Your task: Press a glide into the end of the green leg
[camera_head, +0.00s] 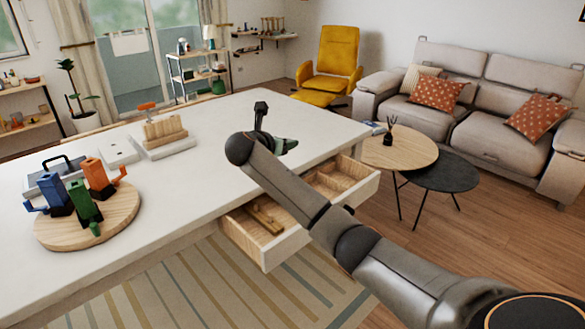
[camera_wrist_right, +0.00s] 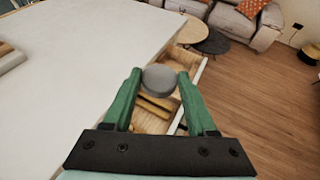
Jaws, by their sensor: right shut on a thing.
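The green leg (camera_head: 86,207) stands on a round wooden board (camera_head: 120,218) at the left of the white table, between a blue piece (camera_head: 55,192) and an orange piece (camera_head: 98,178). Its end is too small to make out. My right gripper (camera_head: 290,143) is over the table's right part, far from the green leg and near the open drawer. In the right wrist view its green fingers (camera_wrist_right: 160,85) are shut on a round grey disc, which looks like a glide (camera_wrist_right: 160,78). My left gripper is in neither view.
An open wooden drawer (camera_head: 268,262) juts from the table's front and holds a few yellowish pieces. A wooden block on a white base (camera_head: 168,147), a white box (camera_head: 119,150) and a grey case stand at the back left. The table's middle (camera_head: 190,190) is clear.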

